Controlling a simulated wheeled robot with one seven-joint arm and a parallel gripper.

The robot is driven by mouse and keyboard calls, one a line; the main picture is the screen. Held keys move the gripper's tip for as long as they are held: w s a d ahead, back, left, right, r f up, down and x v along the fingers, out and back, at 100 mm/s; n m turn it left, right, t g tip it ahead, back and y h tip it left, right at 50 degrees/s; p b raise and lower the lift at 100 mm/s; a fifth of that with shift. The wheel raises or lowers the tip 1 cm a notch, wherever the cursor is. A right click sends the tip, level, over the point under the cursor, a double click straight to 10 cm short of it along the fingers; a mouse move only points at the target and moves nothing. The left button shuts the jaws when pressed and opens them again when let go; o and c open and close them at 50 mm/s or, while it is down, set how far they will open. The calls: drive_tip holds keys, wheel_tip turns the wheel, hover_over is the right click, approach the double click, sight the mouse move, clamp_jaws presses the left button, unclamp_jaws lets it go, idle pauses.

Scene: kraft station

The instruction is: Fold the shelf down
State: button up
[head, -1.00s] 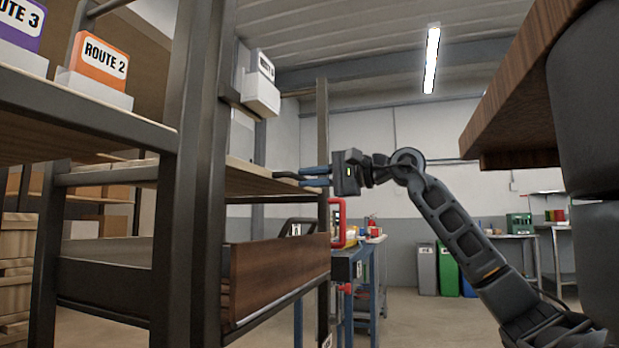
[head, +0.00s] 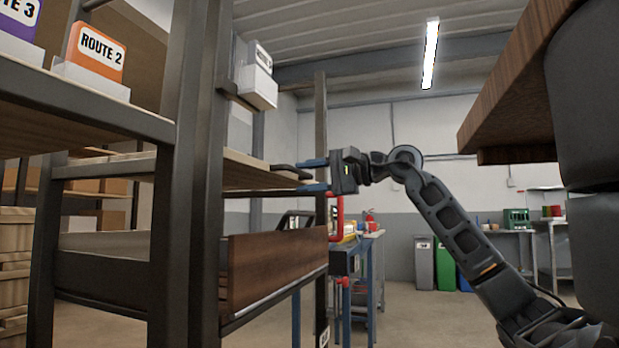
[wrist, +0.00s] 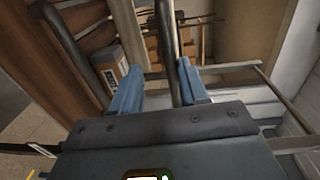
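A light wooden shelf board (head: 245,172) juts out from the dark metal rack in the head view, roughly level. My gripper (head: 311,175) is at its right end, with its blue-padded fingers apart, one above the other. The upper fingertip overlaps the board's far end in the picture; I cannot tell whether it touches. In the wrist view my gripper (wrist: 157,88) also shows its blue pads apart, with nothing clearly clasped between them.
A dark rack post (head: 200,200) stands in front of the board. A brown wooden panel (head: 270,265) is below it. A blue workbench (head: 355,262) stands behind. A wooden tabletop (head: 520,85) overhangs at upper right. Open floor lies at lower centre.

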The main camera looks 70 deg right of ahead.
idle(0.4)
drive_tip(key=s+p, duration=0.1)
drive_tip(key=s, duration=0.6)
drive_tip(key=shift+s+r+p, duration=0.3)
drive_tip(key=shift+s+p, duration=0.05)
drive_tip(key=shift+p, duration=0.05)
